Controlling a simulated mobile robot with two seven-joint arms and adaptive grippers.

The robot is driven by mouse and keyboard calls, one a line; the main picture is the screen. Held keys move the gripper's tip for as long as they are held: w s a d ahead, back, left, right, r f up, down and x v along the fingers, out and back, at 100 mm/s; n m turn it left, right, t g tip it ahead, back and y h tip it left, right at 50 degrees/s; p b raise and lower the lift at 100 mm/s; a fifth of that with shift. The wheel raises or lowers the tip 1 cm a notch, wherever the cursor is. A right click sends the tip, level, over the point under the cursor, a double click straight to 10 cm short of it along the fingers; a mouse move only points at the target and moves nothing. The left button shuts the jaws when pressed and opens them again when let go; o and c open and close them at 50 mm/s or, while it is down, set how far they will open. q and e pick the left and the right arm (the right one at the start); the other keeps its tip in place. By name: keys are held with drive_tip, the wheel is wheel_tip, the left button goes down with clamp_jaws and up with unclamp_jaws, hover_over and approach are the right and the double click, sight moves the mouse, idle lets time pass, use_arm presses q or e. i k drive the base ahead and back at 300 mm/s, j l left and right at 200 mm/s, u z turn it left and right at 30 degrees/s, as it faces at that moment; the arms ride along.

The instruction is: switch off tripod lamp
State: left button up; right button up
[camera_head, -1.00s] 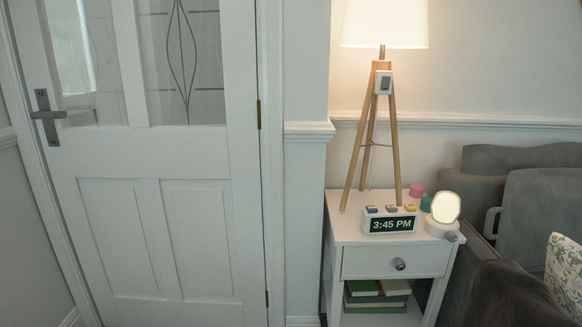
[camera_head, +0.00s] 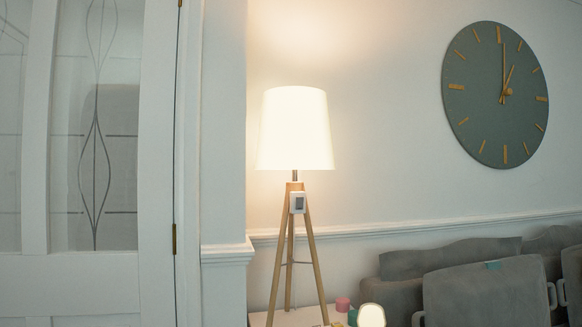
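The tripod lamp (camera_head: 295,130) stands on the white nightstand (camera_head: 284,318) near the middle of the head view. Its white shade glows, so it is lit. Three wooden legs spread below the shade. A small white switch box with a grey rocker (camera_head: 298,202) sits near the top of the legs, facing me. Neither of my grippers is in view.
A white door with glass panes (camera_head: 105,140) is on the left. A small lit lamp (camera_head: 371,315), a pink pot (camera_head: 343,304) and a green one (camera_head: 352,316) stand beside the legs. A grey sofa (camera_head: 480,290) is at right, below a round wall clock (camera_head: 495,95).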

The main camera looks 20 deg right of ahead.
sight(299, 200)
drive_tip(key=i+j+z, duration=0.25)
drive_tip(key=i+z, duration=0.15)
drive_tip(key=i, duration=0.15)
drive_tip(key=i+j+z, duration=0.45)
drive_tip(key=i+l, duration=0.05)
